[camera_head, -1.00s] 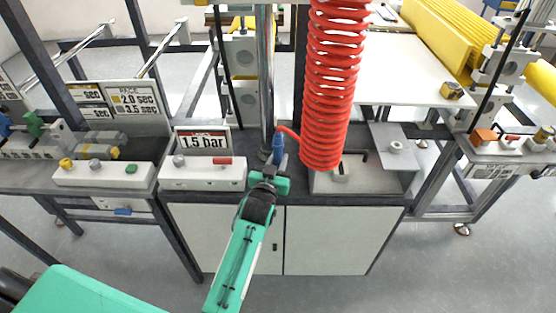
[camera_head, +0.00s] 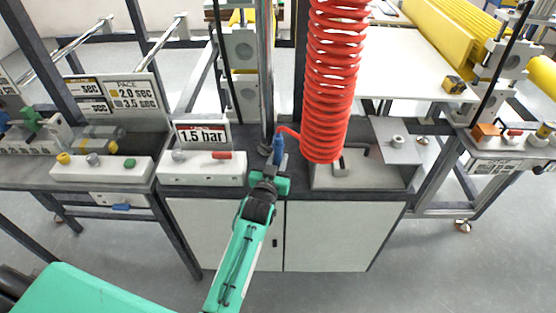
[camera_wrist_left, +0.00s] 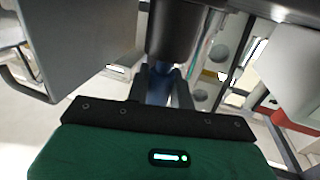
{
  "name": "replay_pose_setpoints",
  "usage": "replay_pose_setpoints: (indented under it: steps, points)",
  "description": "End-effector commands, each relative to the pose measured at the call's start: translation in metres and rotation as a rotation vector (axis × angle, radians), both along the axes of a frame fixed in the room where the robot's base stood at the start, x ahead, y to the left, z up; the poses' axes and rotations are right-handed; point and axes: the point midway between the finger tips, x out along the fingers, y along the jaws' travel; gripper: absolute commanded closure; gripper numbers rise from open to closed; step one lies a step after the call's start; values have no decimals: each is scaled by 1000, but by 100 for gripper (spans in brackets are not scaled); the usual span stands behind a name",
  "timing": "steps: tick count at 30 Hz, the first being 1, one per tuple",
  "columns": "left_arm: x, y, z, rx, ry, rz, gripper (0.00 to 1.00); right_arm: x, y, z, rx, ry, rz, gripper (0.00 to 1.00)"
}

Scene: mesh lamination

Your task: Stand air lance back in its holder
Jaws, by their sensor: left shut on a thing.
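The air lance (camera_head: 278,147) is a blue tool hanging on a thick red coiled hose (camera_head: 330,85). It stands roughly upright above the bench top, beside a grey vertical post. My left gripper (camera_head: 272,172) is shut on it from the front. In the left wrist view the blue air lance (camera_wrist_left: 158,88) shows between the two dark fingers (camera_wrist_left: 158,82), below a dark cylindrical part. I cannot tell the lance's holder apart clearly, nor whether the lance tip is in it. My right gripper is out of view.
Left of the lance stands a white control box (camera_head: 203,168) with a "1.5 bar" sign (camera_head: 203,134). To its right are a pale block (camera_head: 340,172) and a grey plate (camera_head: 395,140) with a knob. The cabinet front (camera_head: 325,238) is below the bench top.

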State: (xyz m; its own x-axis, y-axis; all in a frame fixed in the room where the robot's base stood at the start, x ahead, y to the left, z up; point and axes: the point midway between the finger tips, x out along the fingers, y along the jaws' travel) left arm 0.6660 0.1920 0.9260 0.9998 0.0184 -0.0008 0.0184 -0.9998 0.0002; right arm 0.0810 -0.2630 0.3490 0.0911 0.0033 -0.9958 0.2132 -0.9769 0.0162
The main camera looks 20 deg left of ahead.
Motion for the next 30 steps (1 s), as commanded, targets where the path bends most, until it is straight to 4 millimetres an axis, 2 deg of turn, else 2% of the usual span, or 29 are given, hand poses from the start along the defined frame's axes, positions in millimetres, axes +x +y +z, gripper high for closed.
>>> replay_pose_setpoints:
  steps: [11, 12, 15, 25, 30]
  points:
    - [0, 0, -10, 0, -2, 0, 100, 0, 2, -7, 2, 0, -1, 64]
    - [0, 0, -9, 0, -2, 0, 71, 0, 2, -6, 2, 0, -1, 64]
    - [0, 0, -9, 0, -2, 0, 51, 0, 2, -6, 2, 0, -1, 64]
    - [-2, 0, -10, 0, 1, 0, 51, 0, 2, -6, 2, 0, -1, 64]
    - [-18, -1, -11, 0, 1, 0, 51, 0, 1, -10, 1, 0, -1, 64]
